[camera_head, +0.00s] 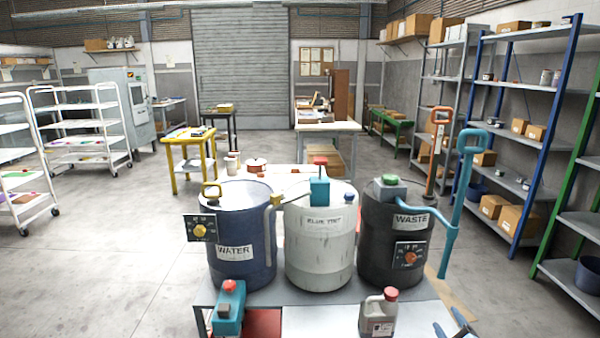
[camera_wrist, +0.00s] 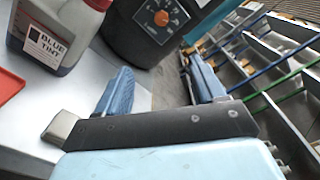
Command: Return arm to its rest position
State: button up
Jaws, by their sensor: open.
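My gripper (camera_head: 451,326) shows at the bottom right edge of the head view, beside the front right of the table (camera_head: 425,318). Only its blue fingertips are visible there; the rest of my arm is out of frame. In the wrist view, my gripper (camera_wrist: 162,85) has its two blue fingers spread apart, with nothing between them. A grey bottle with a red cap (camera_head: 377,316) stands on the table to the left of the gripper. In the wrist view this bottle (camera_wrist: 58,32) is labelled "BLUE TINT".
Behind the bottle stand a blue WATER barrel (camera_head: 245,275), a white BLUE TINT barrel (camera_head: 320,262) and a dark WASTE barrel (camera_head: 390,225). A teal red-capped device (camera_head: 229,308) and a red tray (camera_head: 263,322) are front left. Shelving (camera_head: 520,160) lines the right, beyond open floor.

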jog(key=s+a+r+n+g+h, duration=0.1)
jog(key=a+r+n+g, duration=0.2)
jog(key=r+n+g, duration=0.65)
jog(key=s+a+r+n+g+h, duration=0.1)
jog(key=a+r+n+g+h, duration=0.2)
jog(key=r+n, duration=1.2)
jog(key=s+a+r+y, duration=0.1)
jog(key=s+a+r, duration=0.6)
jog(key=s+r, duration=0.2)
jog(key=s+a+r+y, duration=0.2)
jog(key=s+a+r, duration=0.5)
jog(key=r, duration=0.5)
jog(key=shift+s+r+y, duration=0.15)
jog(key=shift+s+y, duration=0.15)
jog(key=shift+s, duration=0.8)
